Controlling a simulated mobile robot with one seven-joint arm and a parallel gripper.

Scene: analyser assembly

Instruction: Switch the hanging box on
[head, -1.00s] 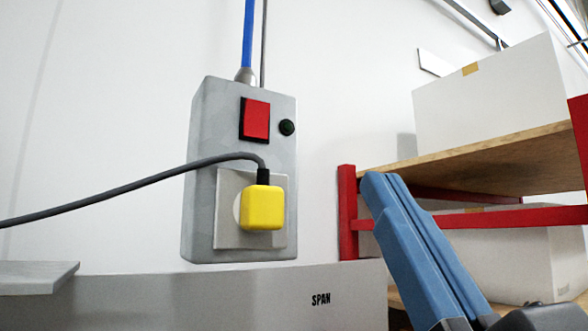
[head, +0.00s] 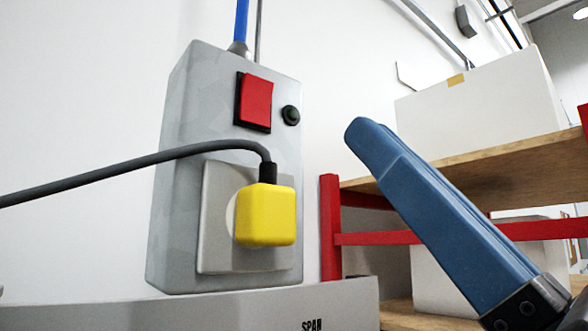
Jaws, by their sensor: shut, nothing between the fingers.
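The hanging box (head: 185,125) is grey and hangs against the white wall, left of centre in the head view. A red rocker switch (head: 255,103) is on its upper front, with a small dark green round lamp or button (head: 291,115) to the right of it. A yellow plug (head: 265,215) with a dark cable sits in the socket plate (head: 213,240) below. My gripper (head: 362,130) shows as long blue fingers, shut and empty. Its tips are to the right of the box, at about switch height in the picture, apart from it.
The dark cable (head: 120,170) runs left from the plug. A grey panel marked SPAN (head: 200,312) lies below the box. On the right, a red-framed shelf (head: 330,230) with wooden boards carries white boxes (head: 480,120). White wall shows between box and shelf.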

